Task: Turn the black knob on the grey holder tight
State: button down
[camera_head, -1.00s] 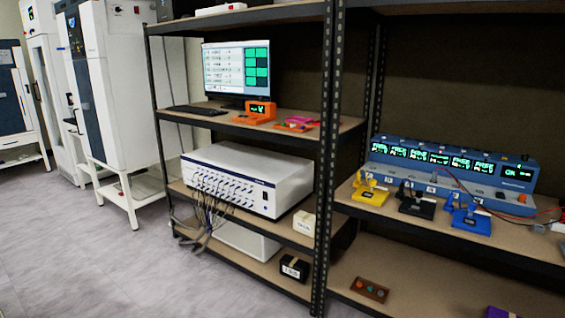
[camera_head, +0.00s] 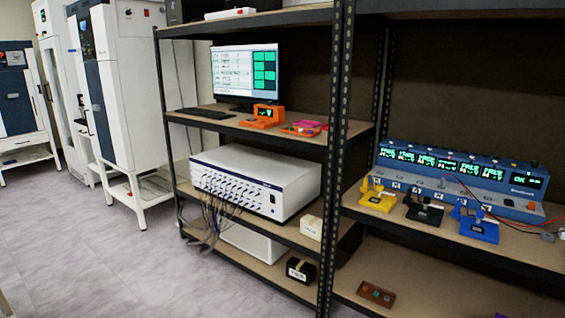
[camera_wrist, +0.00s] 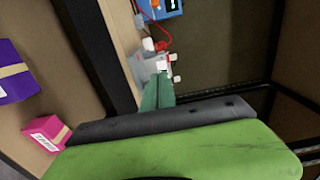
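In the wrist view, a small grey holder (camera_wrist: 140,72) with white parts sits on the tan shelf edge, just beyond my gripper (camera_wrist: 158,92). My gripper's teal-green end points toward the holder and overlaps it in the picture. I cannot tell whether they touch. No black knob can be made out on the holder. Whether my gripper's fingers are apart or together is not clear.
A blue tester (camera_head: 455,172) stands on the right shelf behind yellow (camera_head: 377,200), black (camera_head: 424,212) and blue (camera_head: 479,226) holders. Red wires run near the grey holder. Purple (camera_wrist: 14,72) and pink (camera_wrist: 46,133) boxes lie left in the wrist view. A dark shelf post (camera_head: 337,160) divides the racks.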

jog(key=shift+s+d+r, duration=0.1)
jog(key=shift+r, duration=0.05)
dwell(0.3)
jog(key=v, duration=0.6)
jog(key=shift+w+a+r, duration=0.15)
jog(key=shift+w+a, duration=0.15)
jog(key=shift+a, duration=0.1)
